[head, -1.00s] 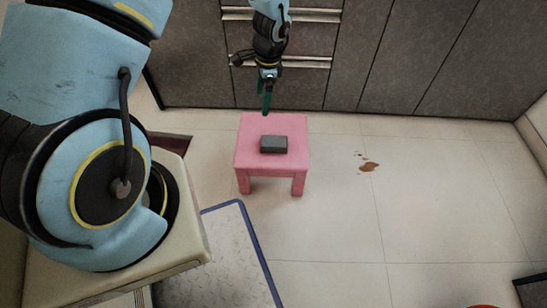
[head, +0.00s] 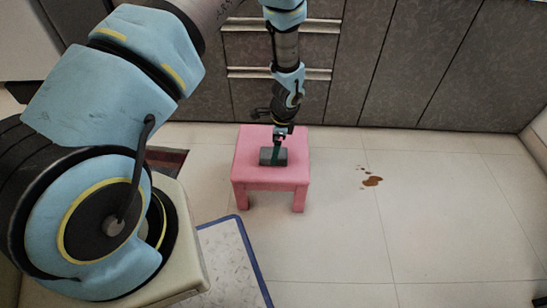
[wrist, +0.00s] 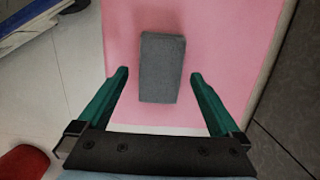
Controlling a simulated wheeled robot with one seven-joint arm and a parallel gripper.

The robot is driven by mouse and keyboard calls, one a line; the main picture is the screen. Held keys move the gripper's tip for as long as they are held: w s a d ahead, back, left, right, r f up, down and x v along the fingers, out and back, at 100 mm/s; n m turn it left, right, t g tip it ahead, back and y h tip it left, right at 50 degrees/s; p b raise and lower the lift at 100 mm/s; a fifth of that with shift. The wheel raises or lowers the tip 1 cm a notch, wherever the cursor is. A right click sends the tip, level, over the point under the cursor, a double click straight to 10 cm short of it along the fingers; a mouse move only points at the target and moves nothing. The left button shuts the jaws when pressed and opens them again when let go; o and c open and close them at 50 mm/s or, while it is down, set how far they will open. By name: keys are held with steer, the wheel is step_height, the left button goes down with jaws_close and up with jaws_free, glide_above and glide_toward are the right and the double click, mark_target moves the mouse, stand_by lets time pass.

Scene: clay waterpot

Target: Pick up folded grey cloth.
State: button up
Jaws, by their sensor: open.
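The folded grey cloth (head: 267,157) is a small dark grey block lying flat on a pink stool (head: 247,176). In the wrist view the cloth (wrist: 162,68) lies just ahead of my gripper (wrist: 159,75), in line with the gap between the two green fingers. The fingers are open, one to each side of the cloth's near end, and nothing is between them that I can see being gripped. In the head view my gripper (head: 278,152) points down over the cloth and hides part of it. I cannot tell the exact height of the fingertips above the stool.
Grey cabinets (head: 390,75) with metal handles stand behind the stool. A brown spill (head: 372,181) is on the tiled floor to the right. A blue-edged mat (head: 232,262) lies in front. A red object (wrist: 25,162) shows at the wrist view's lower left. Floor right of the stool is mostly clear.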

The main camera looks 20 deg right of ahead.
steer(key=f, duration=0.3)
steer(key=shift+w+a+f+b, duration=0.1)
steer(key=shift+w+a+b, duration=0.1)
steer(key=shift+b, duration=0.1)
steer(key=c, duration=1.2)
steer(key=shift+c, duration=0.2)
step_height(320, 180, up, 10)
steer(key=p, duration=0.2)
steer(key=shift+p, duration=0.35)
